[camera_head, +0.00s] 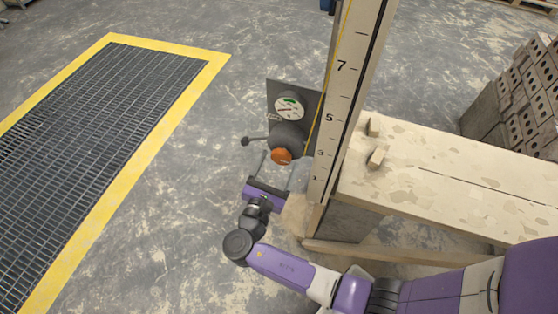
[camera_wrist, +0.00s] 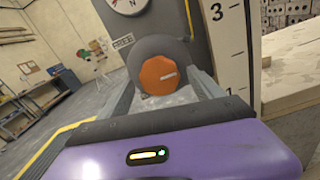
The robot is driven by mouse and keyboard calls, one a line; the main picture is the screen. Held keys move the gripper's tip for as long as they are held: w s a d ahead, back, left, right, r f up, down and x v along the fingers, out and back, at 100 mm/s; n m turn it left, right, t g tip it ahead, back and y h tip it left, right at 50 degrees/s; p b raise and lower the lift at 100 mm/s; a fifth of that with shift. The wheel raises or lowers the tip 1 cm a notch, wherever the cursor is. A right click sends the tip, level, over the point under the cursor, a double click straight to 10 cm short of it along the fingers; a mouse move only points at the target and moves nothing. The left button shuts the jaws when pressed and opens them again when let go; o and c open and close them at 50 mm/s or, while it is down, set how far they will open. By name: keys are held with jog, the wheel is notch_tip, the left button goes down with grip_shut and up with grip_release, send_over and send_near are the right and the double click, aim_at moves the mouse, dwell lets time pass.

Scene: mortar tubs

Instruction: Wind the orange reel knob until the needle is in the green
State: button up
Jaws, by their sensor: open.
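The orange reel knob (camera_head: 281,156) sits on the front of a dark round reel housing (camera_head: 291,134). In the wrist view the orange knob (camera_wrist: 163,76) faces me, with a white mark pointing right. A dial (camera_head: 289,106) with a green arc at its top and a red needle is above the reel; the needle appears to point to the lower left, outside the green. In the wrist view only the bottom of the dial (camera_wrist: 128,4) shows. My gripper (camera_head: 277,158) is open, its two fingers reaching forward on either side of the knob. I cannot tell whether they touch it.
A yellow-edged floor grate (camera_head: 110,120) lies left.

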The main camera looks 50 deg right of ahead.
jog(key=shift+w+d, duration=0.15)
jog(key=shift+d, duration=0.25)
jog(key=c, duration=1.4)
jog(key=shift+m, duration=0.4)
jog(key=m+b, duration=0.2)
jog(key=m, duration=0.2)
jog(key=shift+w+f+m, duration=0.1)
jog(key=shift+m, duration=0.3)
jog(key=m+b, duration=0.3)
jog(key=m, duration=0.2)
jog(key=shift+a+b, duration=0.1)
jog(key=shift+b, duration=0.25)
jog(key=m+b, duration=0.5)
jog(key=m, duration=0.1)
jog(key=shift+m, duration=0.4)
jog(key=shift+r+m+b, duration=0.15)
jog(key=shift+m+b, duration=0.85)
jog(key=shift+m, duration=0.05)
jog(key=shift+r+m+b, duration=0.1)
jog(key=shift+m+b, duration=0.85)
jog(key=shift+m, duration=0.1)
